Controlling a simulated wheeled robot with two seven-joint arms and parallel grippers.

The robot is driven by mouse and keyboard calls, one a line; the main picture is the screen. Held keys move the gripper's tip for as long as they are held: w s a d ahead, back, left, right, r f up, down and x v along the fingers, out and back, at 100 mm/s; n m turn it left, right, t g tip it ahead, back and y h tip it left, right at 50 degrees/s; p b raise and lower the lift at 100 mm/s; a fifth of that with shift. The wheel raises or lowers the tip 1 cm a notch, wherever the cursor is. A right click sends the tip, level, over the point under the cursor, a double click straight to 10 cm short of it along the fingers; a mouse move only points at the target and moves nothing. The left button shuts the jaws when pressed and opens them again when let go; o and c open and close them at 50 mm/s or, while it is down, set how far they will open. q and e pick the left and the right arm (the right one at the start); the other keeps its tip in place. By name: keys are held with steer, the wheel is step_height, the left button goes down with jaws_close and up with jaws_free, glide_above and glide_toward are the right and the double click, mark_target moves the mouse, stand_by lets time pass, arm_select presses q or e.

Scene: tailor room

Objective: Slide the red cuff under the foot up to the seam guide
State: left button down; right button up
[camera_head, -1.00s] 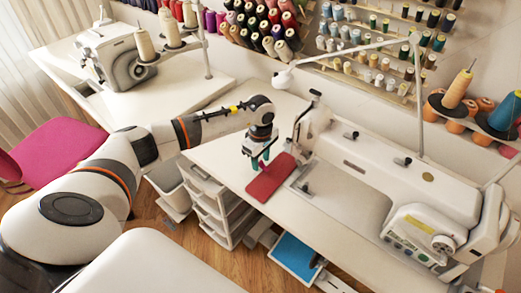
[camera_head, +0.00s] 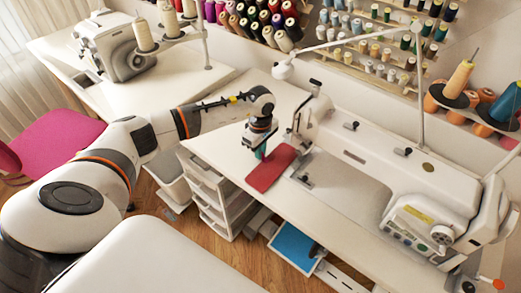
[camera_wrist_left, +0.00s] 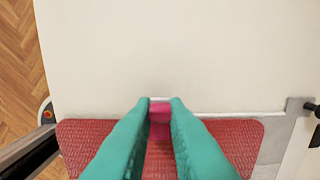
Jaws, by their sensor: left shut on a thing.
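The red cuff (camera_head: 270,168) lies flat on the white sewing table, just left of the sewing machine's needle end. My left gripper (camera_head: 260,154) is above the cuff with its teal fingers pointing down. My right gripper is not in view.
White table (camera_head: 222,150) is bare left of the cuff. A second machine (camera_head: 118,45) stands on the far-left table. Drawers (camera_head: 218,195) sit under the front edge. Thread spools (camera_head: 483,95) and racks line the back.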

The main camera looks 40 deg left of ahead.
arm_select(q)
steer(key=shift+d, duration=0.1)
steer(key=shift+d, duration=1.05)
steer(key=c, duration=1.3)
jaws_free()
steer(key=shift+c, duration=0.2)
steer(key=shift+r, duration=0.15)
step_height(320, 180, up, 12)
steer(key=shift+b, duration=0.4)
steer(key=shift+s, duration=0.1)
